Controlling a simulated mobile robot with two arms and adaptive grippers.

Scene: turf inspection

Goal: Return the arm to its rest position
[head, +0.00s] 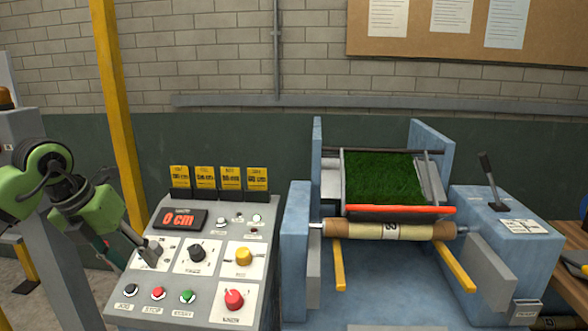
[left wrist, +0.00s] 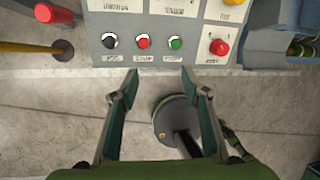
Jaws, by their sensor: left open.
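My left arm comes in from the left in the head view, with green links bent in front of the left side of the control panel (head: 190,290). My left gripper (head: 138,258) hangs near the panel's left edge, fingers pointing down and right. In the left wrist view my left gripper (left wrist: 157,82) has its two fingers wide apart with nothing between them. The panel's front edge, with a black button (left wrist: 109,41), a red button (left wrist: 143,42) and a green button (left wrist: 176,43), lies just beyond the fingertips. My right gripper is not in view.
The panel has a display (head: 180,219) reading 0 cm, a yellow knob (head: 243,256) and a red knob (head: 234,299). A yellow post (head: 118,110) stands behind my left arm. A blue machine (head: 298,225) holding green turf (head: 384,180) and a roll (head: 388,231) is to the right.

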